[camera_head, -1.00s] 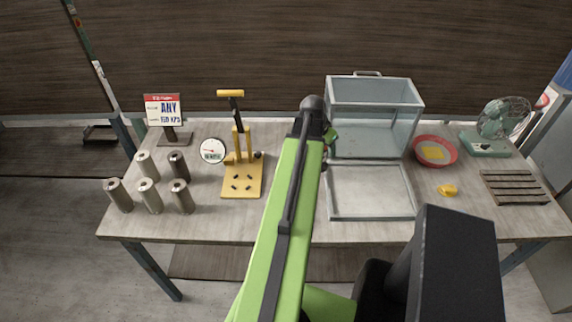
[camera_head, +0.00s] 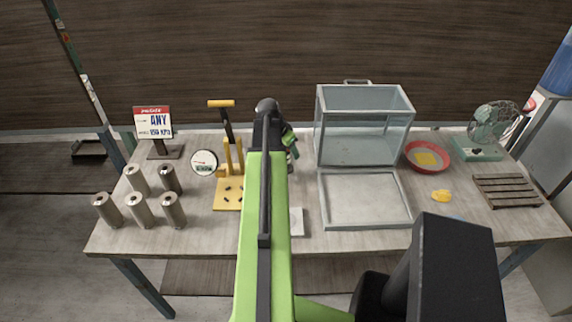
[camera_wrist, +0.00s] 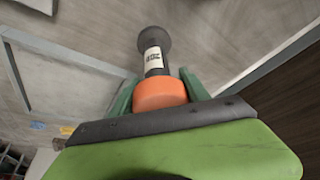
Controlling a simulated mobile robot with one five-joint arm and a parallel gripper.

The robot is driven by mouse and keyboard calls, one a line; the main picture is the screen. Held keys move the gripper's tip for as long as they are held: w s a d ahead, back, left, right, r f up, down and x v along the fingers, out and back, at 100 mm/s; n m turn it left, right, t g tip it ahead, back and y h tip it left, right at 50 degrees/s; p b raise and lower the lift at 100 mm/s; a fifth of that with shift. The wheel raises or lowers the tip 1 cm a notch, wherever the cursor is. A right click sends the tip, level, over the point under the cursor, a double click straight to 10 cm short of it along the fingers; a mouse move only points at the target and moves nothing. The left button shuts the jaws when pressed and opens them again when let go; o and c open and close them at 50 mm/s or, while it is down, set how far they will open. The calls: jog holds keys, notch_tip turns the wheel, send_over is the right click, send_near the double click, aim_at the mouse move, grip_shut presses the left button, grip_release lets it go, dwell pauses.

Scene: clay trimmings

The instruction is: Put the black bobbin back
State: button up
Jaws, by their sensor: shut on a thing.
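My gripper (camera_wrist: 161,92) has green fingers on either side of an orange end (camera_wrist: 160,93) of a dark piece with a thin neck, a rounded black head (camera_wrist: 153,40) and a white label. This held piece seems to be the black bobbin. In the head view my gripper (camera_head: 290,146) is beyond the tip of my arm, between the yellow press and the glass case, above the table. The held piece is mostly hidden there by my arm.
A yellow hand press (camera_head: 230,190) and several metal cylinders (camera_head: 138,210) stand left. A glass case (camera_head: 364,130) and shallow tray (camera_head: 364,200) lie right of my arm. A white plate (camera_head: 297,222) is partly hidden. A red bowl (camera_head: 428,156) and slatted rack (camera_head: 507,190) stand farther right.

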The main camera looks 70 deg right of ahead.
jog(key=shift+w+d+f, duration=0.1)
jog(key=shift+w+f, duration=0.2)
jog(key=shift+w, duration=0.25)
notch_tip(320, 180, down, 4)
jog(key=b, duration=0.4)
jog(key=shift+f, duration=0.15)
jog(key=shift+s+r, duration=0.1)
jog(key=shift+r, duration=0.1)
jog(key=shift+f, duration=0.15)
jog(key=o, duration=1.6)
